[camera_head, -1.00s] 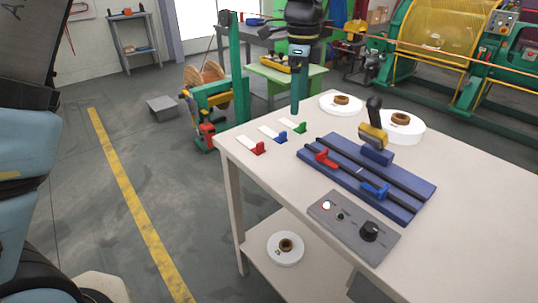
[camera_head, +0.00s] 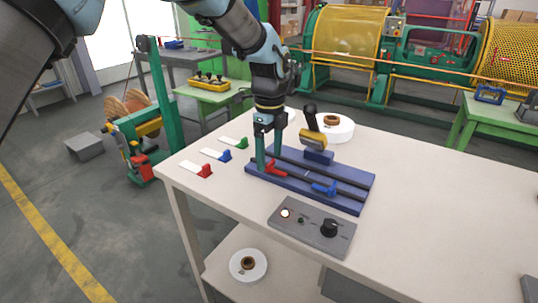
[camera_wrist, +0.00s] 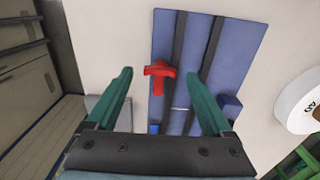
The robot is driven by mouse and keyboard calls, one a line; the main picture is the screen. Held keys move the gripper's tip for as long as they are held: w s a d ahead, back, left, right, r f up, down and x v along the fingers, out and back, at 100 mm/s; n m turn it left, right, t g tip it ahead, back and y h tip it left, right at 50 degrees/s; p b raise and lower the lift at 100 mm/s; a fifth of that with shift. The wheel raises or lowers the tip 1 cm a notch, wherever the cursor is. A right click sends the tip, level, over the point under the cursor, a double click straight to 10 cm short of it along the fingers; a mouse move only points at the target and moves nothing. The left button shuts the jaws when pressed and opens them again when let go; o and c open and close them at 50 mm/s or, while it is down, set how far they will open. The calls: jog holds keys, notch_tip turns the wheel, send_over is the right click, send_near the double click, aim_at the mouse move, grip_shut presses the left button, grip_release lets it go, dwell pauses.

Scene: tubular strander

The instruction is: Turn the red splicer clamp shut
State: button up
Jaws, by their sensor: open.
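The red splicer clamp (camera_head: 276,168) sits on the left part of the blue splicer base (camera_head: 345,203). In the wrist view the red clamp (camera_wrist: 160,73) looks T-shaped, with its bar lying across the image and a short stem below it. My gripper (camera_head: 268,158) points down over that end of the base. Its green fingers are open, one on each side of the red clamp, with a gap on both sides in the wrist view (camera_wrist: 159,78). I cannot tell their exact height above the base. The blue clamp (camera_head: 324,188) sits farther right on the base.
A grey control box (camera_head: 312,229) lies in front. Strips with red (camera_head: 205,170), blue (camera_head: 226,155) and green (camera_head: 242,142) ends lie left. The table's right side is mostly clear.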

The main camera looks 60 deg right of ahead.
jog(key=shift+f, duration=0.7)
grip_shut()
dwell(0.3)
